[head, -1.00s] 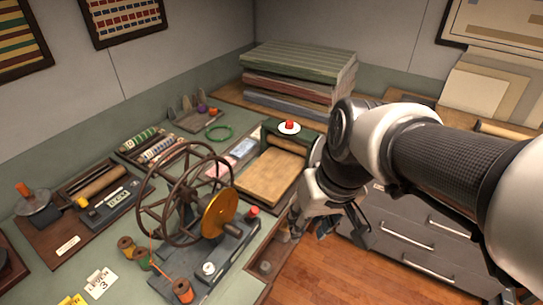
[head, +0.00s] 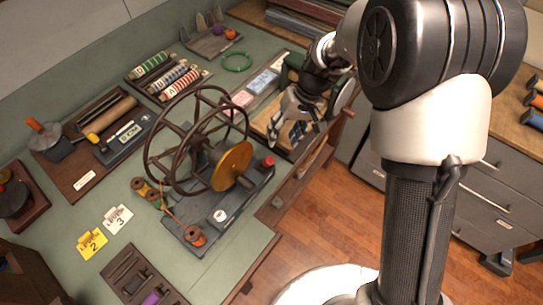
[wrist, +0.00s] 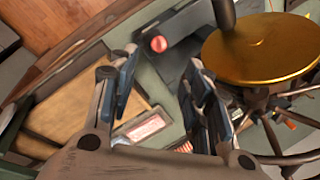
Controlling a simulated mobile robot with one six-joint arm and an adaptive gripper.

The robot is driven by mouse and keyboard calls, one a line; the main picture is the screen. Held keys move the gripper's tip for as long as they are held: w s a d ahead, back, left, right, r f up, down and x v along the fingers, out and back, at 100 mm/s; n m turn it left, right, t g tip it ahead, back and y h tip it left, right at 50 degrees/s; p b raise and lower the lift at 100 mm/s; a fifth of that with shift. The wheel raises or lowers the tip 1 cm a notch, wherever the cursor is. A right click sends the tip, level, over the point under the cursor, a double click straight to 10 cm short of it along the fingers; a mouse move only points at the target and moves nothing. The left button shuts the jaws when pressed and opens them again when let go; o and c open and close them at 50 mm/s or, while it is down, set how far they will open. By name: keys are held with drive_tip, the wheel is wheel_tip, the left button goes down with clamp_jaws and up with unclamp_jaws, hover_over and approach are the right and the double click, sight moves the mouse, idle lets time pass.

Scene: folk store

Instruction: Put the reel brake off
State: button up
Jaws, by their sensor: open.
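The reel (head: 196,140) is a dark spoked wheel with a brass disc (head: 232,166) on a dark grey base (head: 215,205). A red knob (head: 268,161) stands at the base's right end, beside the disc; it looks like the brake's handle, but its setting cannot be told. In the wrist view the red knob (wrist: 158,43) shows just beyond the fingertips, between the two fingers, with the brass disc (wrist: 262,48) to its right. My gripper (head: 289,137) is open and empty, above and behind the knob, over the wooden press board. It touches nothing that I can see.
A green ring (head: 237,62) and rolls (head: 180,85) lie behind the reel. Number cards (head: 91,243) lie at left.

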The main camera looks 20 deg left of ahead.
sight(270, 160)
drive_tip(key=b+x, duration=0.2)
drive_tip(key=x, duration=1.1)
drive_tip(key=shift+w+f, duration=0.15)
drive_tip(key=shift+f, duration=0.1)
drive_tip(key=shift+c, duration=0.2)
clamp_jaws()
